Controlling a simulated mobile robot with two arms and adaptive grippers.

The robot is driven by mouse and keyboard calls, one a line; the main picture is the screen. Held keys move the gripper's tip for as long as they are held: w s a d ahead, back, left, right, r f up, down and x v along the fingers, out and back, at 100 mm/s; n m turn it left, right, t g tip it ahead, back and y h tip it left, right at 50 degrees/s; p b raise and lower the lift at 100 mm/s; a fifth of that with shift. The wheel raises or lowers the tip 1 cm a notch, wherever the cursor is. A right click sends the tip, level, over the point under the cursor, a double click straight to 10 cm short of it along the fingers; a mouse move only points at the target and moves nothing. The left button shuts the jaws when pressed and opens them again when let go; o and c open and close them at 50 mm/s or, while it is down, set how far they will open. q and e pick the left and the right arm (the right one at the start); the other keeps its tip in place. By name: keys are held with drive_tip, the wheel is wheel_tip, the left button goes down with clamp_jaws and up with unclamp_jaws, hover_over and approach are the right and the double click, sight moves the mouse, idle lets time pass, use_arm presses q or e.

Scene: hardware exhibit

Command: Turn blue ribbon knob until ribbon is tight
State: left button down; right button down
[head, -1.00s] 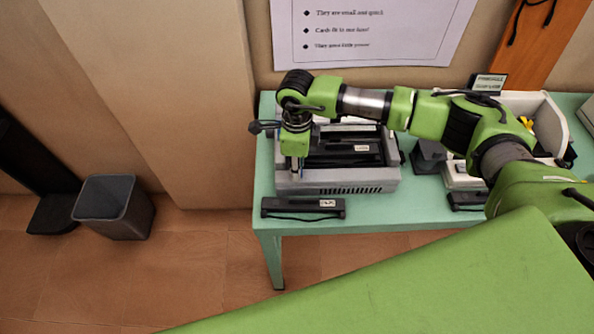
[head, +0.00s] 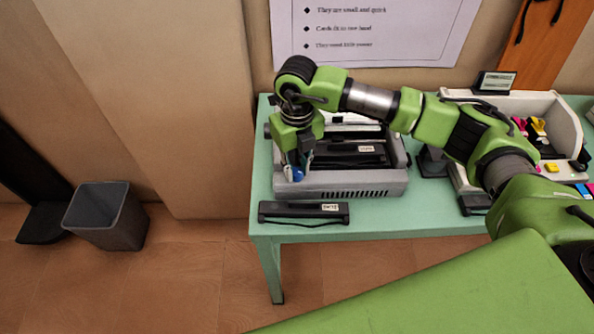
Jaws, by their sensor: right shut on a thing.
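A grey printer (head: 350,187) with an open top stands on the green table, with a dark labelled cartridge (head: 350,152) inside it. My right gripper (head: 297,170) points down over the printer's left part. It is shut on a small blue knob (head: 298,174), which shows between the fingers. The gripper and wrist hide part of the printer's left side. I cannot make out the ribbon or whether it is tight. My left gripper is not in view.
A black labelled bar (head: 303,212) lies on the green table (head: 385,222) in front of the printer. A grey waste bin (head: 107,217) stands on the floor at left.

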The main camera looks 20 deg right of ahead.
drive_tip(key=m+b, duration=0.2)
drive_tip(key=m, duration=0.2)
drive_tip(key=shift+w+m, duration=0.1)
drive_tip(key=shift+m, duration=0.2)
drive_tip(key=m+b, duration=0.1)
drive_tip(key=m, duration=0.8)
drive_tip(key=shift+r+b, duration=0.1)
drive_tip(key=shift+b, duration=0.3)
drive_tip(key=shift+m, duration=1.8)
drive_tip(key=c, duration=2)
unclamp_jaws()
drive_tip(key=shift+c, duration=0.2)
